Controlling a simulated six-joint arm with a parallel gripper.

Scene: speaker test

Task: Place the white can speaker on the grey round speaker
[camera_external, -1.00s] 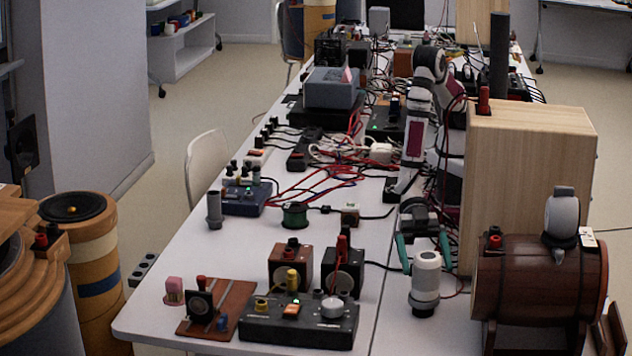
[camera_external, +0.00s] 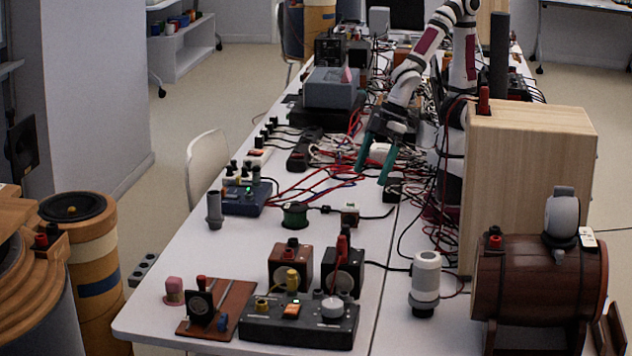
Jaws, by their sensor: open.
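The white can speaker (camera_external: 425,280) stands upright on the right part of the white table, just left of the wooden barrel. A grey rounded object (camera_external: 562,216), which looks like the grey round speaker, sits on top of the barrel at the right; I cannot be sure that it is the one named. My gripper (camera_external: 373,173) is open and empty, its two green fingers pointing down over the cables mid-table. It is well behind the white can speaker and clear of it.
The wooden barrel (camera_external: 525,285) and a tall pale wooden box (camera_external: 530,180) stand at the right. A black control box (camera_external: 300,325) and two small speaker cubes (camera_external: 290,264) stand left of the can. Cables (camera_external: 325,180) cover mid-table. The table's left side (camera_external: 180,265) has bare room.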

